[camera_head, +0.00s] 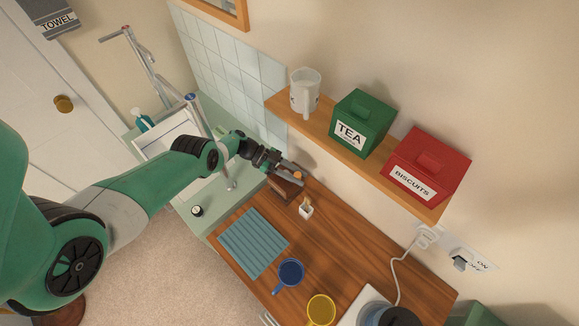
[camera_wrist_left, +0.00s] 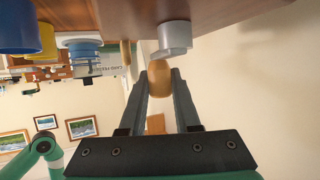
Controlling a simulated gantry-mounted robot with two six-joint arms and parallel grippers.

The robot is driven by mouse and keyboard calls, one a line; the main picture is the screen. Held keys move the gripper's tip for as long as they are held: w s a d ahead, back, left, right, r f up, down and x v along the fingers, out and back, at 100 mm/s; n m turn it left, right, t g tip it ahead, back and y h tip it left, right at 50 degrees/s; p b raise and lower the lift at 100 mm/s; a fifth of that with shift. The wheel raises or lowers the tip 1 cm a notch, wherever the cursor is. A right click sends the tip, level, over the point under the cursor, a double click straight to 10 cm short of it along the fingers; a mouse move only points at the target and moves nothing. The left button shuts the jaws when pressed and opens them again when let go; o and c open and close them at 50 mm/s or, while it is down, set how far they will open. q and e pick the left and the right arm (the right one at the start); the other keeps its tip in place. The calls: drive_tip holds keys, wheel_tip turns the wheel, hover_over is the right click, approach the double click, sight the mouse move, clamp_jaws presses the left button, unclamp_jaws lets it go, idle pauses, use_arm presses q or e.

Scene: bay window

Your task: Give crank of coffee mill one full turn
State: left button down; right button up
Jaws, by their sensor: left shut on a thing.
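The coffee mill (camera_head: 283,190) is a small dark brown thing at the back left of the wooden counter, partly hidden by my left gripper (camera_head: 290,172). The crank's wooden knob (camera_head: 298,175) shows at the fingertips. In the left wrist view the rounded tan knob (camera_wrist_left: 161,82) sits between the two dark fingers, which are shut on it. A grey-white round piece (camera_wrist_left: 174,36) lies just beyond the knob in that view; I cannot tell whether it belongs to the mill. The crank arm is not clear. My right gripper is not in view.
A small white holder (camera_head: 306,210) stands close to the mill. A striped blue mat (camera_head: 253,243), a blue mug (camera_head: 291,272) and a yellow mug (camera_head: 321,309) are nearer the front. A shelf (camera_head: 315,128) with a jug, TEA tin and BISCUITS tin overhangs the back.

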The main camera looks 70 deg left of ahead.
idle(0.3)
use_arm(q)
drive_tip(key=shift+s+f+m+g+h+b, duration=0.1)
drive_tip(key=shift+f+m+g+h+b, duration=0.05)
drive_tip(key=shift+m+g+h+b, duration=0.4)
drive_tip(key=shift+s+d+m+b, duration=0.1)
drive_tip(key=shift+m+b, duration=0.15)
drive_tip(key=shift+b, duration=0.45)
drive_tip(key=shift+s+g+h+b, duration=0.15)
drive_tip(key=shift+g+h+b, duration=0.1)
drive_tip(key=shift+h+b, duration=0.1)
drive_tip(key=shift+r, duration=0.2)
drive_tip(key=shift+m, duration=0.3)
